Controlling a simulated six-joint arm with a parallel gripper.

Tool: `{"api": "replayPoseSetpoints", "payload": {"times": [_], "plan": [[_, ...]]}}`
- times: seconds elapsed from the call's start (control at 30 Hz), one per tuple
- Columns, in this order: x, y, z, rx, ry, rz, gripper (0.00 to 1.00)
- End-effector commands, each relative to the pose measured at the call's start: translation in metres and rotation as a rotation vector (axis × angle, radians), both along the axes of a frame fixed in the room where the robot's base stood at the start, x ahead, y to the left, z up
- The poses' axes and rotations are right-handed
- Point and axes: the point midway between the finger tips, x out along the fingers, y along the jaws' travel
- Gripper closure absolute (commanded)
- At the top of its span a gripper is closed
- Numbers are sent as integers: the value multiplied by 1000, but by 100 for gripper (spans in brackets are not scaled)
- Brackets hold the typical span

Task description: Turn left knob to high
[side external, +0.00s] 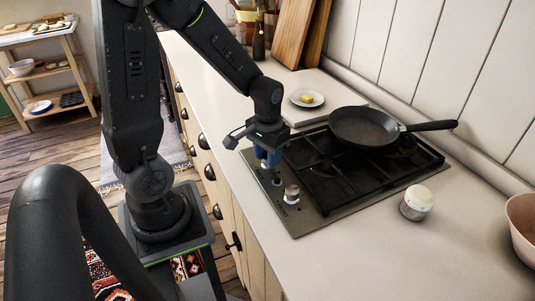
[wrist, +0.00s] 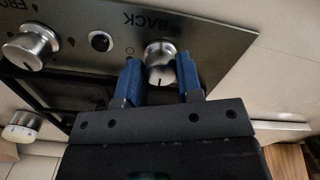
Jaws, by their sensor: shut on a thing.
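My gripper (side external: 268,157) reaches down over the control strip of the hob (side external: 298,226) at its far left end. In the wrist view, its two blue fingers (wrist: 159,78) are shut on a silver knob (wrist: 160,56) beside the printed word BACK, one finger on each side. A dark pointer line on this knob faces down in the picture, toward my gripper. In the side view, my gripper hides this knob. A second silver knob (side external: 291,194) stands nearer the camera and is free; it also shows in the wrist view (wrist: 31,47).
A black frying pan (side external: 362,127) sits on the hob's grates, its handle pointing right. A white-topped timer (side external: 416,203) stands right of the hob. A plate (side external: 307,98) with a yellow piece lies behind. A small round dark-centred fitting (wrist: 101,41) sits between the knobs.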

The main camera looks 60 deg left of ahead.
Motion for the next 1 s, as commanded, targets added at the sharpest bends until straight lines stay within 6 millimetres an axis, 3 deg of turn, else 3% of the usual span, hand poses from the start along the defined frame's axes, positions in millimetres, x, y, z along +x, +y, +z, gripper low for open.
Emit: {"api": "replayPoseSetpoints", "payload": {"times": [1.0], "plan": [[2,-2,0,-1,-1,900,90]]}}
